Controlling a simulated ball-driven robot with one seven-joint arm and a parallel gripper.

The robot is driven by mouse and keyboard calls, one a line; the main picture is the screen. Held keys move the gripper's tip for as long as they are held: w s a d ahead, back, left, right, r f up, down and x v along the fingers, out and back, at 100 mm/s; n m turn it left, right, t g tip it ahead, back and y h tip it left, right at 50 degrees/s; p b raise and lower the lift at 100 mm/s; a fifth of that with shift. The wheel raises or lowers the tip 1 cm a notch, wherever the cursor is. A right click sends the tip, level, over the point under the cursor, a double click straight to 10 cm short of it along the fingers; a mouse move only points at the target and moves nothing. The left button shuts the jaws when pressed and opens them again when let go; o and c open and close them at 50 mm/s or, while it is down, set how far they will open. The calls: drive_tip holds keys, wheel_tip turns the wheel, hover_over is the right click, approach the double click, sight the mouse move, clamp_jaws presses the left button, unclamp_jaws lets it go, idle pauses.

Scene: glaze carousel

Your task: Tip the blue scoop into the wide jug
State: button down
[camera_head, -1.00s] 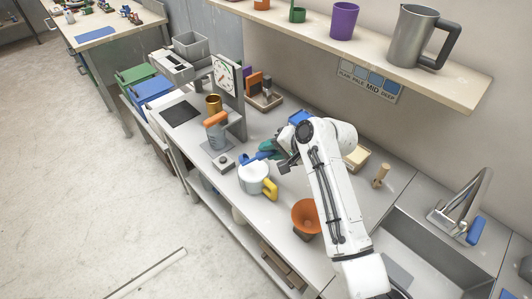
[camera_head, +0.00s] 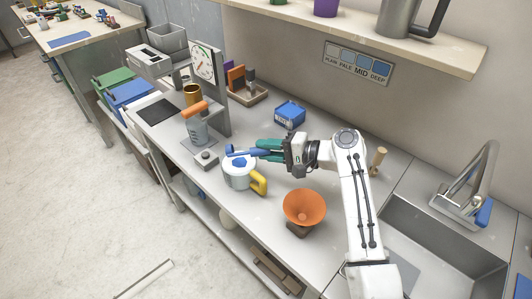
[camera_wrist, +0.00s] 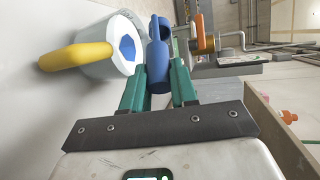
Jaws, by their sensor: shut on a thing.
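The wide jug (camera_head: 236,179) is pale grey-white with a yellow handle and stands upright on the counter. A blue patch (camera_wrist: 127,48) shows inside its mouth; it also shows in the head view (camera_head: 239,162). My gripper (camera_head: 267,150) has green fingers, shut on the handle of the blue scoop (camera_wrist: 158,52). The scoop's far end is over the jug's back rim in the head view (camera_head: 236,150). In the wrist view, the jug (camera_wrist: 92,63) lies just left of the scoop. The inside of the scoop's bowl is hidden, so I cannot tell whether it is empty.
An orange funnel-shaped bowl (camera_head: 304,206) stands right of the jug. A dial scale (camera_head: 205,65) and an orange-handled vessel (camera_head: 196,128) stand behind left. A blue box (camera_head: 290,114) is behind my gripper. The sink (camera_head: 440,240) is at the right.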

drive_tip(key=f+y+b, duration=0.1)
drive_tip(key=b, duration=0.2)
drive_tip(key=f+m+y+b, duration=0.1)
drive_tip(key=b, duration=0.2)
drive_tip(key=f+t+y+b, duration=0.1)
drive_tip(key=f+y+b, duration=0.1)
drive_tip(key=b, duration=0.1)
drive_tip(key=shift+d+f+m, duration=0.1)
drive_tip(key=shift+d+m, duration=0.2)
drive_tip(key=shift+d, duration=0.05)
idle(2.2)
